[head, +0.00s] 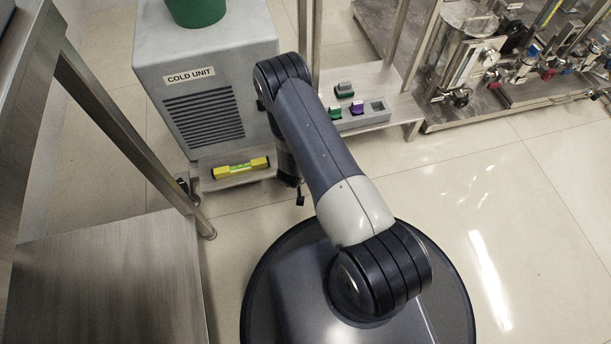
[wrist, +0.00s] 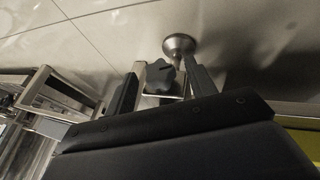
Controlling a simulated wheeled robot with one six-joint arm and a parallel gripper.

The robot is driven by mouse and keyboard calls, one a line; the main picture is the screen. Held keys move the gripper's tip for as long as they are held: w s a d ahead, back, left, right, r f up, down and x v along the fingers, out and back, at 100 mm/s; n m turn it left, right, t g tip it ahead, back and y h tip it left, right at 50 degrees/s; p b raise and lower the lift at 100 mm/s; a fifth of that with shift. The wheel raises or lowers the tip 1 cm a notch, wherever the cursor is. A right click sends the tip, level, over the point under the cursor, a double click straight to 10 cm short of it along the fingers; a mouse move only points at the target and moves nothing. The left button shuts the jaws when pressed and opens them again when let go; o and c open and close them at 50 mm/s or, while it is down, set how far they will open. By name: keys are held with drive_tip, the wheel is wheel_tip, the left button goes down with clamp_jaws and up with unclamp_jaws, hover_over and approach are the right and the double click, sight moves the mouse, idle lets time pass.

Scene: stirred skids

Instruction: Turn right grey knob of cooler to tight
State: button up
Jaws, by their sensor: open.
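The cooler is a grey box (head: 205,75) labelled COLD UNIT, with a dark slotted grille on its front, in the head view. In the wrist view a dark grey lobed knob (wrist: 160,76) shows between the two fingers of my gripper (wrist: 162,85). The fingers are apart, one on either side of the knob; I cannot tell if either touches it. In the head view my gripper (head: 297,190) hangs low beside the cooler's right front, and my arm hides that side and the knob.
A yellow spirit level (head: 240,168) lies on the ledge below the grille. A metal table (head: 105,280) stands at left. A low shelf with coloured blocks (head: 355,108) and a skid of valves (head: 500,65) stand to the right. A metal cone-shaped foot (wrist: 180,44) is beyond the knob.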

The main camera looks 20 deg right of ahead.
drive_tip(key=c, duration=1)
